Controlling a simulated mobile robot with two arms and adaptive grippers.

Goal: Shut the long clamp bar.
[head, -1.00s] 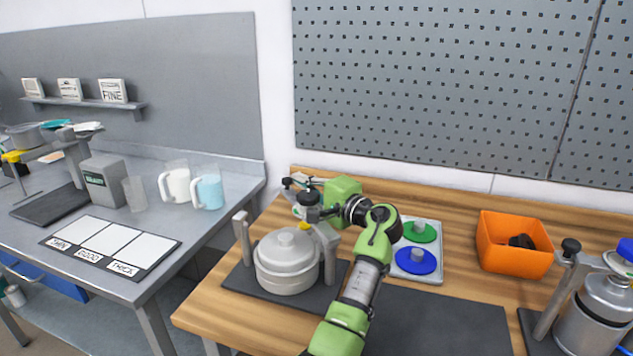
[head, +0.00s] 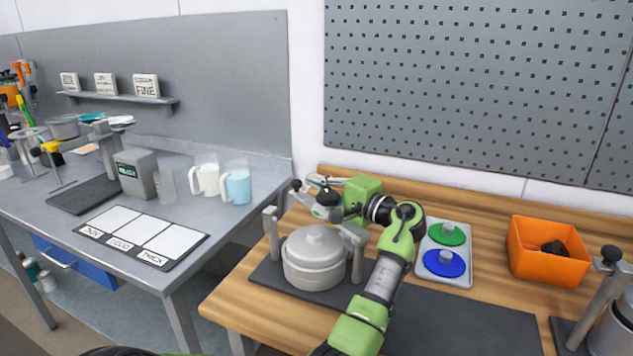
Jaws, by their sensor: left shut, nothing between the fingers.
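A pale grey lidded pot (head: 315,264) stands on a dark base plate between a left post (head: 271,236) and a right post (head: 357,255). A grey bar with a black knob (head: 296,186) shows behind and above the pot; it looks like the long clamp bar. It is raised clear of the lid, and much of it is hidden by my arm. My left gripper (head: 326,203) is shut and empty, above the pot's far side near the bar. Whether it touches the bar I cannot tell. My right gripper is not in view.
A tray with green and blue discs (head: 443,262) lies right of my arm. An orange bin (head: 547,250) stands farther right, near another clamp post (head: 594,300). A dark mat (head: 470,322) at the front is clear. The grey table at left holds jugs (head: 237,185) and cards.

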